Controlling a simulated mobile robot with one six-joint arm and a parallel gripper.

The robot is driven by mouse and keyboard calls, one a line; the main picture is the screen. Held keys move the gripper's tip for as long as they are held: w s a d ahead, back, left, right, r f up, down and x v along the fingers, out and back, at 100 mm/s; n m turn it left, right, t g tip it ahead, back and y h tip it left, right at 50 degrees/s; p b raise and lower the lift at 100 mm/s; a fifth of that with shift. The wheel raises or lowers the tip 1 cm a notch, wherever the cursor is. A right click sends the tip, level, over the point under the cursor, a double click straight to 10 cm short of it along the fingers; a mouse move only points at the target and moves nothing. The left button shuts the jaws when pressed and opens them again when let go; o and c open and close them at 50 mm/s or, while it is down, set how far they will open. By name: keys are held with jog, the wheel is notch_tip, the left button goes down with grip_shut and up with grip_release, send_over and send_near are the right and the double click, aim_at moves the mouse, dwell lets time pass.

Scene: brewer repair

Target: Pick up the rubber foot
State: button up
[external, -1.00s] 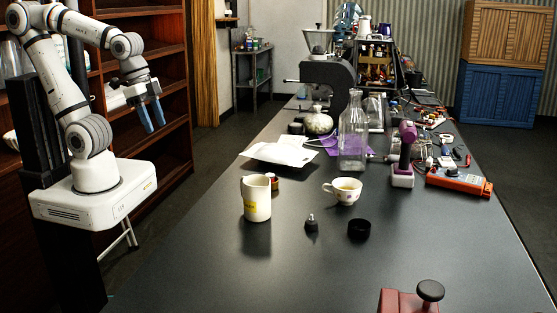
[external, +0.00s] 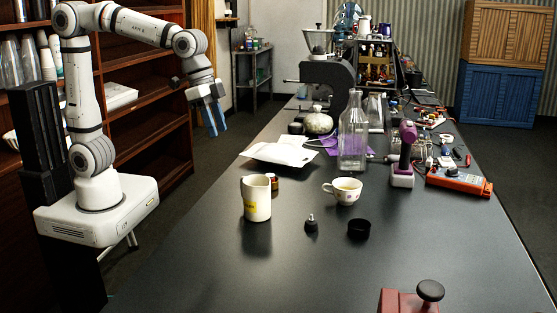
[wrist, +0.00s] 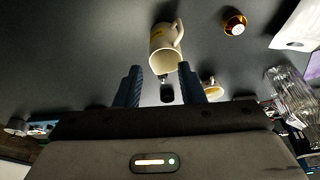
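A small black tapered piece with a metal tip, which looks like the rubber foot (external: 311,224), stands on the dark bench in front of the mug and cup. In the wrist view the same dark piece (wrist: 167,93) shows beyond the mug, framed between my fingers. My gripper (external: 216,131) hangs in the air at the bench's left edge, well apart from the foot. Its two blue fingers (wrist: 160,69) are spread with nothing between them.
A cream mug (external: 257,199) stands between my gripper and the foot, with a small amber jar behind it. A teacup (external: 344,191), a black ring-like cap (external: 359,229) and a glass bottle (external: 353,140) are nearby. The front bench is mostly clear.

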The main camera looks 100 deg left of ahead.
jog(key=w+d+f+b, duration=0.2)
jog(key=w+f+b, duration=0.3)
jog(key=w, duration=0.8)
jog(key=m+b, duration=0.2)
send_near(311, 215)
jog(key=f, duration=0.1)
jog(key=p+x, duration=0.1)
jog(key=x, duration=0.6)
jog(key=shift+w+f, duration=0.3)
jog(key=shift+c, duration=0.4)
grip_shut()
